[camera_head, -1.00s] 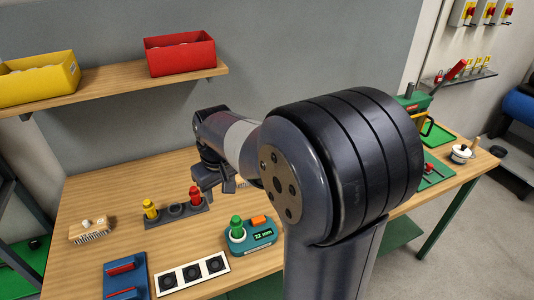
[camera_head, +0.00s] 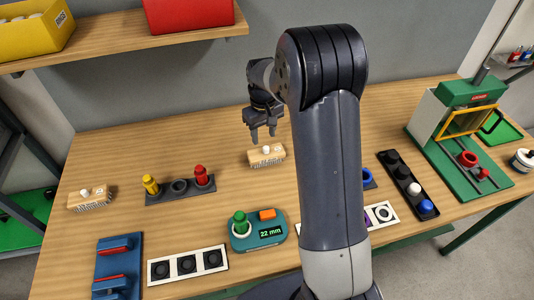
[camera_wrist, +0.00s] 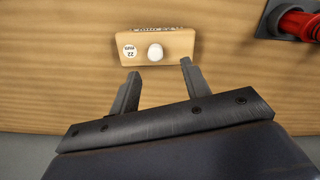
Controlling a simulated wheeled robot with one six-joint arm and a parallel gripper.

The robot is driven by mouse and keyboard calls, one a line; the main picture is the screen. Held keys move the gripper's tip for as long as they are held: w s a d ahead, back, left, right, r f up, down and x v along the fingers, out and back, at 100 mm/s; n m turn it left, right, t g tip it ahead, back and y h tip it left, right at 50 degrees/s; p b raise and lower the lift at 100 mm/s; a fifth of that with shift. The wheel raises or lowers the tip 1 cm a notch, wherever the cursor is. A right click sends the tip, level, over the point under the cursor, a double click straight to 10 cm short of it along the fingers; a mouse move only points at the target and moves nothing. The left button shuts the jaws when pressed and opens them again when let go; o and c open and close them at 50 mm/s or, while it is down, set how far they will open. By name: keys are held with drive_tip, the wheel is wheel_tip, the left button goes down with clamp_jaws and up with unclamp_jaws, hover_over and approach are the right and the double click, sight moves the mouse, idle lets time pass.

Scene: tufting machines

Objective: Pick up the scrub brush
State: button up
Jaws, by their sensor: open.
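A scrub brush (camera_head: 267,156) with a wooden block, a white knob and pale bristles lies on the workbench near its back middle. In the wrist view the brush (camera_wrist: 157,47) shows its white knob and a round white label. My gripper (camera_head: 263,137) is open and empty, just above and behind the brush in the head view. In the wrist view the two fingertips (camera_wrist: 160,69) point at the brush's near edge, with the knob roughly between them; contact cannot be told. A second, similar brush (camera_head: 90,197) lies at the far left of the bench.
A black holder (camera_head: 180,187) with yellow and red pegs stands left of the near brush; a red peg (camera_wrist: 296,24) shows in the wrist view. A teal gauge (camera_head: 257,234) stands in front. A green press (camera_head: 462,120) is at right. A shelf (camera_head: 120,38) with bins hangs above.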

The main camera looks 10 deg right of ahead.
sight(266, 147)
drive_tip(key=shift+s+d+f+p, duration=0.15)
drive_tip(key=shift+f+p, duration=0.3)
drive_tip(key=shift+f, duration=0.9)
drive_tip(key=shift+w+d+f+p, duration=0.15)
drive_tip(key=shift+f+p, duration=0.3)
drive_tip(key=shift+f, duration=0.9)
drive_tip(key=shift+s, duration=0.1)
drive_tip(key=shift+c, duration=0.4)
clamp_jaws()
